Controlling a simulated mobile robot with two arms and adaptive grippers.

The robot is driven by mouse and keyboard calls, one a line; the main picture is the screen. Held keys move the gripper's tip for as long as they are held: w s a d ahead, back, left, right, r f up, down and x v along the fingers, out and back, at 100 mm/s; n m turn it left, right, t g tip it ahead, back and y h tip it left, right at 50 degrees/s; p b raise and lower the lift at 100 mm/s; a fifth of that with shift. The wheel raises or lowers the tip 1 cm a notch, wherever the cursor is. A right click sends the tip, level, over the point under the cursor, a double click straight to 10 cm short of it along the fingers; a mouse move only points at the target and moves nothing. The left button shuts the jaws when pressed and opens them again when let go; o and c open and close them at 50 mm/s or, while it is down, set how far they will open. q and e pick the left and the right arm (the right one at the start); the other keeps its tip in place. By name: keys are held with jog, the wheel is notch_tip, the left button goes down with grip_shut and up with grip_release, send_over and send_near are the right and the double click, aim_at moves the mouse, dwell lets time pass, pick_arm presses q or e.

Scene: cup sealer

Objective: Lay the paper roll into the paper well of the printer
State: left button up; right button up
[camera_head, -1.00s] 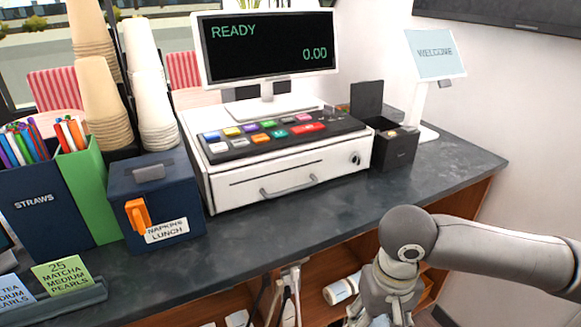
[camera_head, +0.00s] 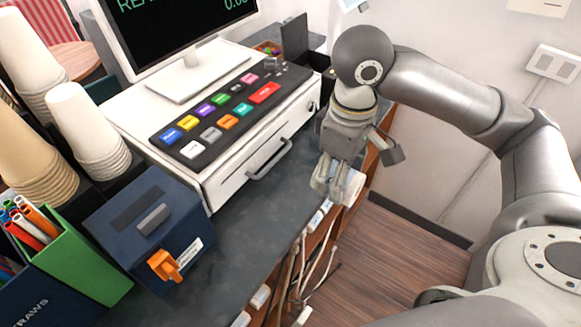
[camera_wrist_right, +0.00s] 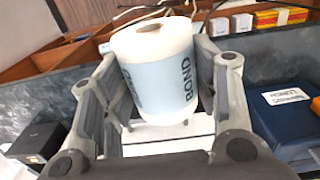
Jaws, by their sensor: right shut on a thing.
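My right gripper (camera_head: 335,190) is shut on the white paper roll (camera_head: 353,188), at the counter's right edge beside the cash drawer. In the right wrist view the roll (camera_wrist_right: 155,65), with a pale blue band lettered BOND, stands between the two fingers. The black printer (camera_head: 316,82) with its raised lid (camera_head: 295,36) is at the back right of the counter, partly hidden behind my right arm. A dark box at lower left of the wrist view (camera_wrist_right: 38,140) looks like the printer. The inside of its well cannot be seen. My left gripper is out of view.
The white cash register (camera_head: 215,190) with coloured keys and a drawer handle stands left of the gripper. A blue napkin box (camera_head: 150,225), straw holders and cup stacks (camera_head: 88,130) fill the left. The counter strip (camera_head: 245,240) before the drawer is clear. Cables hang below its edge.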

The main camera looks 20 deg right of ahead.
jog(key=w+f, duration=0.2)
jog(key=w, duration=0.2)
jog(key=w+f+p, duration=0.1)
jog(key=w+f, duration=0.2)
jog(key=w, duration=0.1)
jog(key=w+f+p, duration=0.1)
jog(key=w+f, duration=0.2)
jog(key=w, duration=0.1)
jog(key=shift+w+d+f, duration=0.15)
jog(key=shift+d, duration=0.1)
jog(key=shift+w+f+p, duration=0.3)
jog(key=shift+w+f, duration=0.1)
jog(key=shift+f, duration=0.15)
jog(key=shift+w+d+f, duration=0.1)
jog(key=shift+w+f, duration=0.05)
jog(key=shift+f, duration=0.2)
notch_tip(320, 180, down, 3)
jog(key=shift+r+p, duration=0.15)
jog(key=shift+p, duration=0.65)
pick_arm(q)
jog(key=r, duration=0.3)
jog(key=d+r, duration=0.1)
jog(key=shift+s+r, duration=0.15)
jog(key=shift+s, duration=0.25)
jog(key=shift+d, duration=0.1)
